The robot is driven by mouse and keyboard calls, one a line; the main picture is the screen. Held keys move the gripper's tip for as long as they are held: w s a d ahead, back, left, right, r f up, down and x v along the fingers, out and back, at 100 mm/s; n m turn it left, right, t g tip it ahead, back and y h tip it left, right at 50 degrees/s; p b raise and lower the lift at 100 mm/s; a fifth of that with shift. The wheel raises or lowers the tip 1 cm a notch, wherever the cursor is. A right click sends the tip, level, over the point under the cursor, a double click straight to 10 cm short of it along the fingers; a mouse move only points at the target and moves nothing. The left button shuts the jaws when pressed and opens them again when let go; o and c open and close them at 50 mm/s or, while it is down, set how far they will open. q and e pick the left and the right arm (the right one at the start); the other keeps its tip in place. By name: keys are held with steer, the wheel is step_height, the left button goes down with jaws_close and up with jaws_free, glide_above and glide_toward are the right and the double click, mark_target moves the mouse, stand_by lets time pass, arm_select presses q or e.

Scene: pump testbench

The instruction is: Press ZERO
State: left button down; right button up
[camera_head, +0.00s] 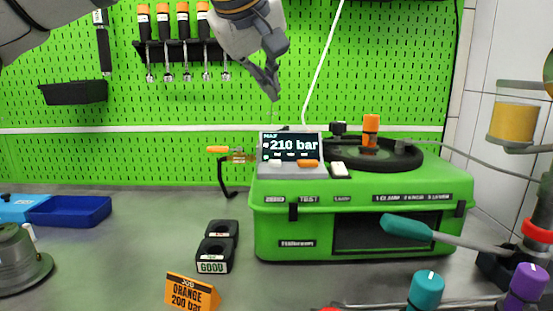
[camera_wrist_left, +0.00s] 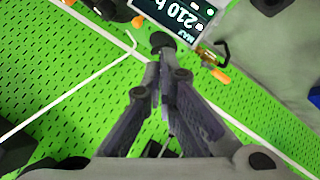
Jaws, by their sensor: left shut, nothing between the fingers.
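The gauge display (camera_head: 290,144) stands on top of the green test case and reads MAX 210 bar. Below its screen are a pale button (camera_head: 276,162) on the left and an orange button (camera_head: 308,164) on the right; their labels are too small to read. My left gripper (camera_head: 273,96) is shut and empty, pointing down above the display and apart from it in the head view. In the left wrist view, the gripper's fingers (camera_wrist_left: 161,68) are together, and the display (camera_wrist_left: 180,14) appears turned and partly cut off at the top. My right gripper is not in view.
The green case (camera_head: 285,232) carries a dark round plate with an orange-topped fitting (camera_head: 370,128). A teal-handled lever (camera_head: 405,227) crosses its front. A black block marked GOOD (camera_head: 214,252) and an orange sign (camera_head: 190,293) stand left.

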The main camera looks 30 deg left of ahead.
mark_target(270, 161)
arm_select(q)
step_height(270, 161, down, 4)
steer(key=shift+r, duration=0.2)
steer(key=f, duration=0.1)
steer(key=f+b, duration=0.1)
steer(key=f, duration=0.1)
steer(key=shift+w+f, duration=0.2)
steer(key=shift+w, duration=0.05)
steer(key=shift+s+f, duration=0.1)
steer(key=shift+s, duration=0.15)
steer(key=shift+f, duration=0.8)
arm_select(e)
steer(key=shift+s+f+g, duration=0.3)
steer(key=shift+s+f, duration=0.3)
